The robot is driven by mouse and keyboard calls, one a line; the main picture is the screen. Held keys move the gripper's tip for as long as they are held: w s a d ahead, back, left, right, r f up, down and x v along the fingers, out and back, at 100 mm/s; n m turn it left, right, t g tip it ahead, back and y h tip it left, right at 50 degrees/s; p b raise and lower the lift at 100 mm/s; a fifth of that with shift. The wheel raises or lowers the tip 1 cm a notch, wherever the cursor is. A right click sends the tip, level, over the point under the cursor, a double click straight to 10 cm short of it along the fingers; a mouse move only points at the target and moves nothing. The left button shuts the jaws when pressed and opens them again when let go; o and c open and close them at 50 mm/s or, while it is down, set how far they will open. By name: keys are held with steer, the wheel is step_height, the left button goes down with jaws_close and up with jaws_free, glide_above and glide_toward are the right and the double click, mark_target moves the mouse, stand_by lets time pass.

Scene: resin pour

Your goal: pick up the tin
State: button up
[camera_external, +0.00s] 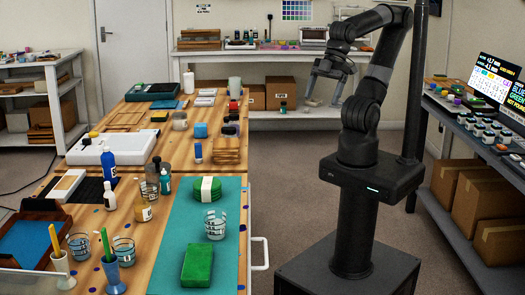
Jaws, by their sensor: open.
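My gripper (324,99) is raised in the air to the right of the long wooden table, with its fingers pointing down, apart and empty. It touches nothing in view. I cannot tell for sure which thing is the tin. Many small round containers (484,124) stand on the grey shelf at the right. A short blue round container (200,130) and a pale jar (180,121) stand mid-table. A small dark container with a green top (283,107) stands on the low back shelf. All are too small to identify.
The wooden table (150,222) holds a teal mat (170,275) with green blocks (198,262) and a clear cup (215,224). Bottles and cups crowd its left side. Cardboard boxes (455,172) sit under the right shelf.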

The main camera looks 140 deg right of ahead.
steer(key=w+d+r+m+g, duration=0.1)
steer(key=w+d+r+m, duration=0.2)
steer(key=w+d+m, duration=0.6)
steer(key=w+d+r+m+g, duration=0.1)
steer(key=w+d+r+m, duration=0.35)
steer(key=d, duration=0.75)
steer(key=m+g, duration=0.2)
steer(key=m, duration=2.1)
glide_above(180, 115)
steer(key=f, duration=2)
steer(key=shift+s+d+f, duration=0.1)
steer(key=shift+s, duration=0.2)
steer(key=f, duration=0.7)
steer(key=w+f, duration=0.1)
steer(key=f, duration=0.2)
steer(key=shift+d+f, duration=0.1)
steer(key=shift+f, duration=0.3)
steer(key=shift+c, duration=0.3)
